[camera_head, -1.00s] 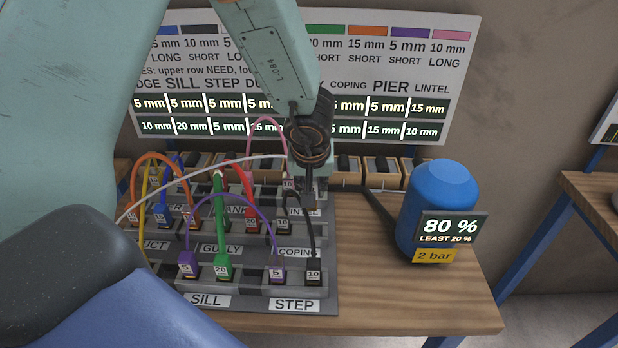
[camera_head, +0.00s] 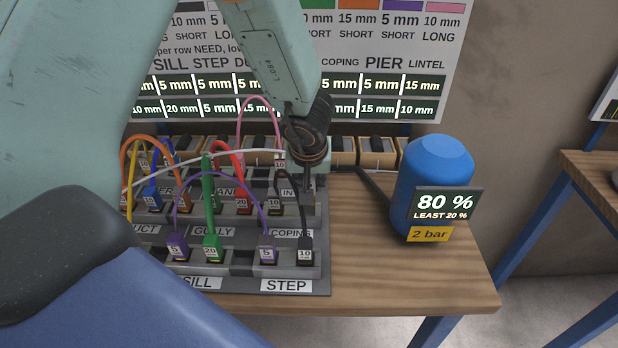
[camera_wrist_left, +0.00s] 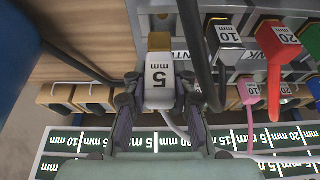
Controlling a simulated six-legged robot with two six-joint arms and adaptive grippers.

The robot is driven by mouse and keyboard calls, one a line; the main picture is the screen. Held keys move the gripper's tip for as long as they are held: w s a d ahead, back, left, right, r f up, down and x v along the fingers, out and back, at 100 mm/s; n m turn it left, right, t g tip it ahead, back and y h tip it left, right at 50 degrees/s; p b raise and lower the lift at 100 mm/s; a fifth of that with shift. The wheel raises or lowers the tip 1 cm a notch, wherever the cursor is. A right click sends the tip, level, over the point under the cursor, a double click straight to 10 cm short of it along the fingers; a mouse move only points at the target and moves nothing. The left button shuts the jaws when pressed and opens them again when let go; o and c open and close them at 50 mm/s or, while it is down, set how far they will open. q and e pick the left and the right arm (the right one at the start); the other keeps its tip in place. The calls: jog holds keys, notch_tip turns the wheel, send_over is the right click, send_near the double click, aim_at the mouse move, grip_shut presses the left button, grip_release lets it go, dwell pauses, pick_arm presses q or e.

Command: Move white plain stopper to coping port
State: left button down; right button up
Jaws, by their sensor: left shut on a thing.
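My left gripper (camera_wrist_left: 158,98) is shut on a white plug (camera_wrist_left: 158,76) marked 5 mm. A white cable (camera_wrist_left: 178,130) runs from it. In the head view my left gripper (camera_head: 311,185) hangs at the right end of the patch board's upper part, by the partly covered LINTEL label, and its wrist hides most of the plug. The coping label (camera_head: 291,233) is on the board at the right, nearer me than the gripper. The white cable (camera_head: 215,162) arcs from the left toward the gripper. I cannot tell whether the plug touches a socket. My right gripper is not in view.
A black cable (camera_head: 305,215) with a 10 mm plug (camera_head: 305,251) stands close to the gripper. Purple, green, red and other cables fill the board's left. A blue tank (camera_head: 436,172) stands to the right. Bare wood (camera_head: 375,275) lies between board and table edge.

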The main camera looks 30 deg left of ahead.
pick_arm(q)
jog(key=shift+s+a+f+b, duration=0.3)
jog(key=shift+a+f, duration=0.15)
jog(key=shift+f, duration=0.15)
jog(key=shift+w+d, duration=0.25)
jog(key=shift+d, duration=0.1)
jog(key=shift+s+a, duration=0.15)
jog(key=shift+a, duration=0.1)
jog(key=shift+d+p, duration=0.25)
jog(key=shift+p, duration=0.1)
jog(key=shift+a, duration=0.15)
